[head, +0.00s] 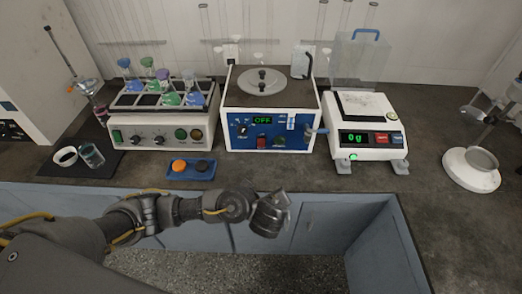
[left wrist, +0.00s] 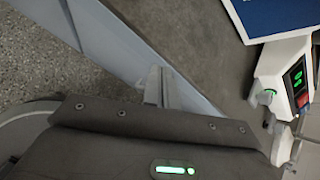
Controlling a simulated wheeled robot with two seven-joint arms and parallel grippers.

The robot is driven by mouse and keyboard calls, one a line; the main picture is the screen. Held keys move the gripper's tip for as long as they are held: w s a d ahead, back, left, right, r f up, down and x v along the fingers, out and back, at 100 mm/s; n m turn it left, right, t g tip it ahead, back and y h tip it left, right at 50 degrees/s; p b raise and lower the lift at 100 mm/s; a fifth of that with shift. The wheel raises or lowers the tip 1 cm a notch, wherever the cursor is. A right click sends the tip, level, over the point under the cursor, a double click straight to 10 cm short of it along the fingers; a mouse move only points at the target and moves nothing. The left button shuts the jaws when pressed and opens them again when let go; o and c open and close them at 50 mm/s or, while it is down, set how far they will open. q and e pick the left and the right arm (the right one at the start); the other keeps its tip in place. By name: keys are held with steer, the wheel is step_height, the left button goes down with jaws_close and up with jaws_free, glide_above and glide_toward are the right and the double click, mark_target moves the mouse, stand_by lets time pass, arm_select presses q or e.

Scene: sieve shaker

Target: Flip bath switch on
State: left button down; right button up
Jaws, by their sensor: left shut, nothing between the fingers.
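The middle white device with a blue front panel (head: 240,138) looks like the bath. It has a ringed round lid (head: 262,82) on top, a display (head: 263,120) reading OFF, knobs, and a small red switch (head: 261,142) low on the panel. Part of the blue panel also shows in the left wrist view (left wrist: 275,15). My left gripper (head: 272,212) is in front of and below this device, near the bench's front edge, apart from the switch. Its fingers (left wrist: 161,88) are shut and empty in the left wrist view. My right gripper is out of view.
A tube-rack device (head: 165,125) stands left, a balance (head: 368,140) reading 0g right. A blue tray (head: 190,169) with orange and black discs lies in front. The bench before the blue panel is clear.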

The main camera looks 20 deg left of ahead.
arm_select(q)
steer(key=w+a+r+m+t+y, duration=0.1)
steer(key=w+a+r+m+t, duration=0.1)
steer(key=a+r+m+t, duration=0.2)
step_height(320, 180, up, 4)
steer(key=shift+r+m+y, duration=0.1)
steer(key=shift+m+y, duration=0.2)
steer(key=shift+m, duration=0.8)
steer(key=shift+w, duration=0.2)
steer(key=b, duration=0.1)
glide_toward(261, 142)
steer(key=f, duration=0.2)
steer(key=w+f, duration=0.1)
steer(key=f, duration=0.1)
steer(key=shift+w+a+f, duration=0.1)
steer(key=shift+a+f, duration=0.05)
steer(key=shift+a, duration=0.05)
steer(key=shift+w+a+r, duration=0.15)
steer(key=shift+w+r, duration=0.1)
steer(key=shift+w, duration=0.35)
steer(key=shift+w+a+r, duration=0.15)
steer(key=shift+w+r, duration=0.05)
steer(key=shift+w, duration=0.35)
steer(key=shift+w+a+r+p, duration=0.2)
steer(key=shift+w+p, duration=0.15)
steer(key=shift+w, duration=0.45)
